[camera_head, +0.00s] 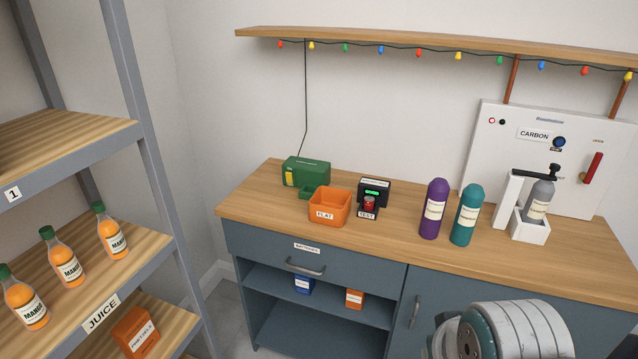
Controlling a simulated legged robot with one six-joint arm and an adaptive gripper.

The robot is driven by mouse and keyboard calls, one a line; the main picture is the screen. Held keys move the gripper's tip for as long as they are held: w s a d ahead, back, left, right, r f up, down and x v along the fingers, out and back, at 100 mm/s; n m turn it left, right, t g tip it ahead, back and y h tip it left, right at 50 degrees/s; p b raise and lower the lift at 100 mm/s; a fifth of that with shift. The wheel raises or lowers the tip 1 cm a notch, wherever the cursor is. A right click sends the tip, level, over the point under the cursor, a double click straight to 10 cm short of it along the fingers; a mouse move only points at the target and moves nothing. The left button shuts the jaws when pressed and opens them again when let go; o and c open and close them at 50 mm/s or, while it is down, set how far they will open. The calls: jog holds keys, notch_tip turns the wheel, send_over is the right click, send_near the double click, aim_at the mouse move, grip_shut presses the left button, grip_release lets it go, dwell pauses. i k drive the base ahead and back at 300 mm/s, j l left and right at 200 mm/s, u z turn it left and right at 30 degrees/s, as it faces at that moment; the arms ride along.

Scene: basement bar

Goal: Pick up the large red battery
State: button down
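A red cylinder (369,204), which looks like the red battery, sits in the front of a small black tester (375,186) on the wooden counter. The tester has a lit green display and a label reading TEST. The cylinder's lower part is partly hidden by the tester's front. No second red battery shows to compare its size. An orange bin (329,203) labelled FLAT stands just left of the tester; its inside looks empty as far as it shows. A rounded grey and teal link of my arm is at the bottom right; my gripper is not in view.
A green box (306,172) stands behind the bin. Purple (434,208) and teal (466,214) bottles stand right of the tester, then a white carbonating stand (529,205). A closed drawer (307,261) is below. Juice shelves (88,277) rise at left. The counter's front strip is clear.

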aim_at(369, 201)
jog(key=i+j+z, duration=0.35)
jog(key=i+j, duration=0.2)
jog(key=i+j+z, duration=0.3)
jog(key=i+j, duration=0.3)
